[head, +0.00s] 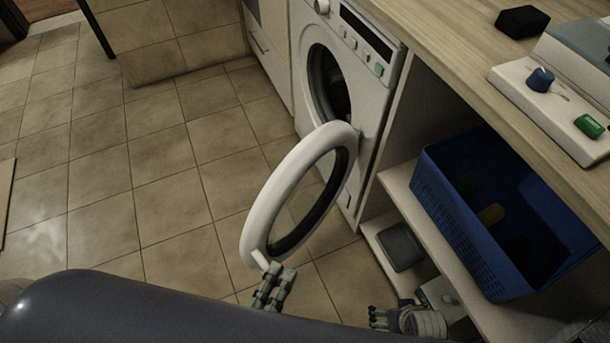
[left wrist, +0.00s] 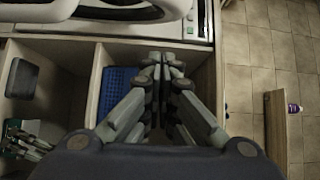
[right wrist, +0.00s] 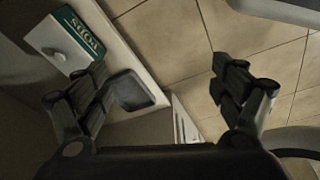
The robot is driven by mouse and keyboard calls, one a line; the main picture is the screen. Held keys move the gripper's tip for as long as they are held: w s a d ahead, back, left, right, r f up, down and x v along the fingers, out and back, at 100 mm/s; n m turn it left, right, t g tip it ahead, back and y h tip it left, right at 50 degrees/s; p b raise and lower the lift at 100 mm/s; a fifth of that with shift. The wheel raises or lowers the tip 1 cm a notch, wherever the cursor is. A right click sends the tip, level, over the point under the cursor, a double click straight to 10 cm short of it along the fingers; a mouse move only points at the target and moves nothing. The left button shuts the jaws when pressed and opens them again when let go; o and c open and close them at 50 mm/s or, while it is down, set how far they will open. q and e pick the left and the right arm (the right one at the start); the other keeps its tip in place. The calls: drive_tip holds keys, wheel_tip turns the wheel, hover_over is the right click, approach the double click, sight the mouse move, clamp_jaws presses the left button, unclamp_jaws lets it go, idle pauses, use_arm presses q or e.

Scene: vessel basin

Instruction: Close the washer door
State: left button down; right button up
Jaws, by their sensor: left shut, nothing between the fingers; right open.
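The white washer (head: 372,100) stands under the counter with its round opening uncovered. Its door (head: 262,205), a white ring with dark glass, hangs wide open toward me, with a small handle (head: 259,258) at its low near end. My left gripper (head: 274,284) is shut and empty, just below the handle; I cannot tell whether it touches. In the left wrist view its fingers (left wrist: 165,62) are together and part of the door (left wrist: 120,12) crosses the top. My right gripper (head: 393,318) is open and empty by the lower shelf; its spread fingers show in the right wrist view (right wrist: 158,85).
A blue basket (head: 455,213) with things inside stands on the shelf right of the washer. Below are a grey container (head: 400,246) and a green and white box (right wrist: 68,40). The wooden counter (head: 440,50) overhangs at the right. The tiled floor at left is clear.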

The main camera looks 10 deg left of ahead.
use_arm(q)
drive_tip(key=w+b, duration=0.1)
drive_tip(key=w, duration=1)
drive_tip(key=shift+w+a, duration=0.2)
drive_tip(key=shift+a, duration=0.25)
use_arm(e)
drive_tip(key=shift+w+d+r, duration=0.1)
drive_tip(key=shift+w+r, duration=0.1)
drive_tip(key=shift+r, duration=0.95)
drive_tip(key=shift+w+d+r, duration=0.1)
drive_tip(key=shift+w+r, duration=0.05)
drive_tip(key=shift+r, duration=0.95)
use_arm(q)
drive_tip(key=shift+a, duration=0.15)
